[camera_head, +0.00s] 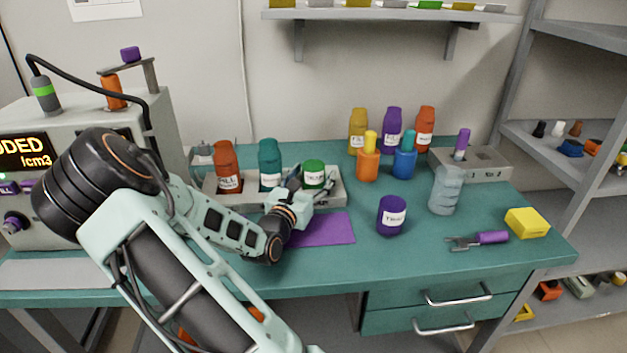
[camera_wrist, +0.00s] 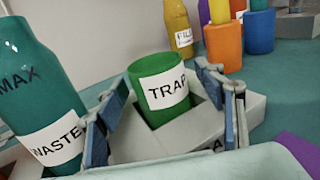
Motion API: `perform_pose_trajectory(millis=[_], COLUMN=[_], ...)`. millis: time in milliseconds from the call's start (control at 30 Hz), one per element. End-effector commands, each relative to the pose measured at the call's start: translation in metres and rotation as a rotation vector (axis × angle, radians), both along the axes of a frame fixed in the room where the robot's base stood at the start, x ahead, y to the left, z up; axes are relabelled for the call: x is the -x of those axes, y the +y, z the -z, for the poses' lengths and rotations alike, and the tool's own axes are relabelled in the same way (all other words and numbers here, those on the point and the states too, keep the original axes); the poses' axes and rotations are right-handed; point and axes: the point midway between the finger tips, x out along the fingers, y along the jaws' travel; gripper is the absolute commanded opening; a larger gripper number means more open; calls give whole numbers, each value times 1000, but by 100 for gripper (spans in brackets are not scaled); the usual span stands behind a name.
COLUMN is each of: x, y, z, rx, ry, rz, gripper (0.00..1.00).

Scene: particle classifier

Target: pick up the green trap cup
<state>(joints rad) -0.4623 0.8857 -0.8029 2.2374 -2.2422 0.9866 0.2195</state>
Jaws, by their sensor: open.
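The green trap cup (camera_head: 314,172) stands in the right slot of a grey rack (camera_head: 336,196) on the teal bench. Its white label reads "TRAP" in the wrist view (camera_wrist: 163,88), where it appears tilted by the camera angle. My gripper (camera_head: 312,184) is open and empty, low over the rack at the cup. In the wrist view, one finger of my gripper (camera_wrist: 165,118) shows on each side of the cup, with visible gaps. I cannot tell whether the fingertips reach past the cup's near wall.
A teal WASTE bottle (camera_wrist: 45,110) stands close beside the left finger. A red bottle (camera_head: 226,165) is further left in the rack. A purple mat (camera_head: 325,229) and purple cup (camera_head: 391,215) lie to the front right. Several bottles stand behind, including a yellow one (camera_head: 357,130).

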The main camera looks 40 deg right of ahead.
Motion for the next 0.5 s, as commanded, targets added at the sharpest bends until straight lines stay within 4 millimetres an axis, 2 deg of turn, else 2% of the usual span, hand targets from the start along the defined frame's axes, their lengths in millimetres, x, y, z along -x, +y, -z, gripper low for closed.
perform_pose_trajectory(millis=[233,500], x=[-2,-1], y=[-2,-2], z=[0,0], rx=[0,-1], ry=[0,1], rz=[0,0], gripper=[63,35])
